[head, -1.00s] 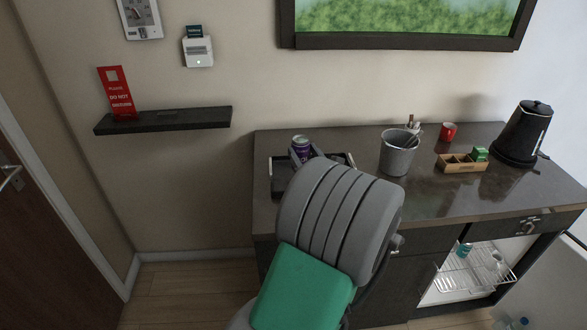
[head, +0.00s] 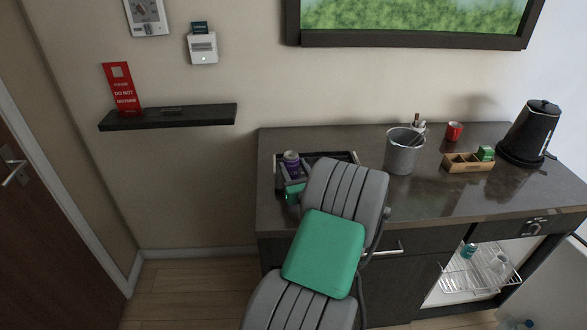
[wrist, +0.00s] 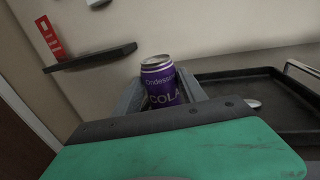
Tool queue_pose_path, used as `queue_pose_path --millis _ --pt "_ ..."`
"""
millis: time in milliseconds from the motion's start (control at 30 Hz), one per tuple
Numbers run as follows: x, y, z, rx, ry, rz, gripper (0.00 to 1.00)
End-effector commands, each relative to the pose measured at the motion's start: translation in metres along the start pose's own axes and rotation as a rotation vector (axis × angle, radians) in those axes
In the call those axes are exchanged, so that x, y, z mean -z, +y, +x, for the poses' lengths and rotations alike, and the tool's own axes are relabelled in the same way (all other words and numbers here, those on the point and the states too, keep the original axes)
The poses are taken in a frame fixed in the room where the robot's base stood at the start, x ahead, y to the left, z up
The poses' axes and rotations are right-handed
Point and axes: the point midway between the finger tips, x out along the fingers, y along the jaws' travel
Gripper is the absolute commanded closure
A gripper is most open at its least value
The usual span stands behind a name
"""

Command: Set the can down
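A purple cola can (head: 291,163) with a silver top is upright in my gripper (head: 293,172) at the left end of the counter. In the wrist view the can (wrist: 159,84) sits between the two grey fingers, which press on its sides. A black tray (head: 345,154) lies on the counter. In the head view the can overlaps the tray's left part; in the wrist view the tray (wrist: 225,76) shows to the right of the can. The can's base is hidden by my gripper, so I cannot tell whether it touches anything.
A grey bucket (head: 402,153) stands right of the tray, with a wooden box (head: 468,163), red mug (head: 453,131) and black kettle (head: 529,133) further right. A dark wall shelf (head: 168,117) is to the left. The front middle of the counter (head: 430,196) is clear.

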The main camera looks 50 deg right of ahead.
Motion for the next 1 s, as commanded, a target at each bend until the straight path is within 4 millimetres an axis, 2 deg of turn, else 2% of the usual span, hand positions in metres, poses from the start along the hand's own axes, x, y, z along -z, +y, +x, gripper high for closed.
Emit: queue_pose_path --millis 33,233,533,667,900,1000 --pt "-0.001 0.0 0.0 0.0 0.0 0.0 0.46" --pt "-0.001 0.0 0.0 0.0 0.0 0.0 0.31" --pt "-0.005 0.0 -0.001 0.0 -0.001 0.0 0.31" --pt "-0.002 -0.002 -0.024 0.004 0.0 0.002 0.31" --pt "-0.002 -0.003 -0.087 0.007 0.0 0.002 0.31" --pt "-0.002 -0.002 -0.106 0.006 0.0 0.001 0.31"
